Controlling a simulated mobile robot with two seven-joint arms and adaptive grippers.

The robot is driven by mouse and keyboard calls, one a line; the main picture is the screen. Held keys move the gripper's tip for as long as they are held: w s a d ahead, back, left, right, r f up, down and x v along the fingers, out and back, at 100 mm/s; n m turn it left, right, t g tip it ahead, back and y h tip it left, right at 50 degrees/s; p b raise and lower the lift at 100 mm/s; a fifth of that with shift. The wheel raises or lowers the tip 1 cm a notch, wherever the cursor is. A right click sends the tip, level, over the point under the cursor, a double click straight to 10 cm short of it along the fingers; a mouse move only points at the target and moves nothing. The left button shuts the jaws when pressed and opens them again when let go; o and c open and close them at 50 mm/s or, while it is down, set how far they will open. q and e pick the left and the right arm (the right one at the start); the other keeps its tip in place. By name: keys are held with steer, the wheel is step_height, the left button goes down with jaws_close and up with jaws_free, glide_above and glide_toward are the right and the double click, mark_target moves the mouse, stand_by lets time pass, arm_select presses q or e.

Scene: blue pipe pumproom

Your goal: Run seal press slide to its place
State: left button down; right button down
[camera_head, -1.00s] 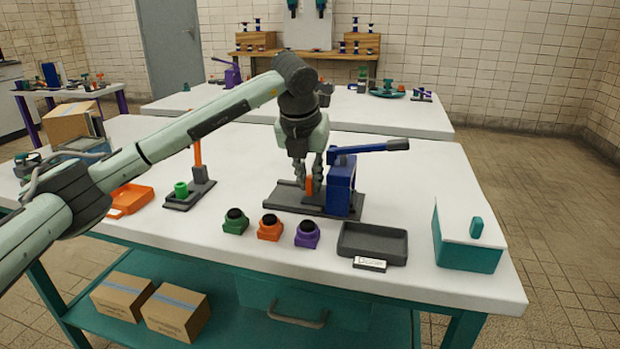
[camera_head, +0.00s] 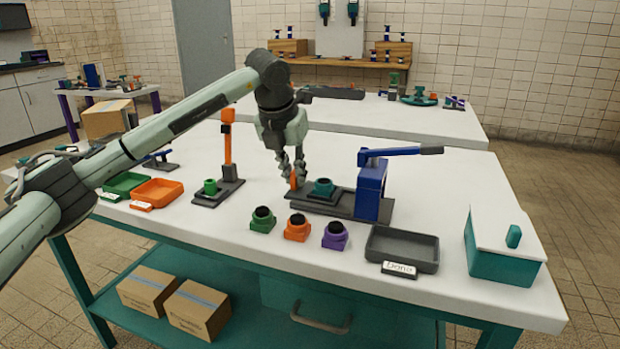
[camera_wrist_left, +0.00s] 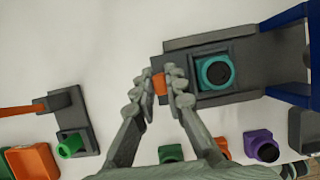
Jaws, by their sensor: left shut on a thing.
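The blue seal press (camera_head: 370,191) stands on a dark grey base on the table, its lever (camera_head: 405,151) pointing right. Its grey slide sits out to the left of the press head, carrying a teal block (camera_head: 323,188) with a black round top. In the left wrist view the teal block (camera_wrist_left: 213,72) sits in the slide's square nest (camera_wrist_left: 240,52). My left gripper (camera_head: 292,180) is shut on the slide's upright orange handle (camera_wrist_left: 159,87) at the slide's left end. The fingers hide part of the handle. My right gripper is not in view.
Green (camera_head: 262,219), orange (camera_head: 297,228) and purple (camera_head: 334,236) blocks stand in front of the press. A grey tray (camera_head: 401,249) and teal box (camera_head: 503,249) are to the right. An orange-post stand (camera_head: 228,158) and orange tray (camera_head: 157,191) are left.

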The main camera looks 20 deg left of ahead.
arm_select(q)
steer(key=shift+a, duration=0.25)
steer(key=c, duration=1.6)
jaws_free()
steer(key=shift+a, duration=0.1)
steer(key=shift+o, duration=0.2)
steer(key=shift+s+r, duration=0.15)
steer(key=shift+r, duration=0.4)
steer(key=v, duration=1.1)
steer(key=shift+s+f, duration=0.1)
steer(key=shift+s, duration=0.05)
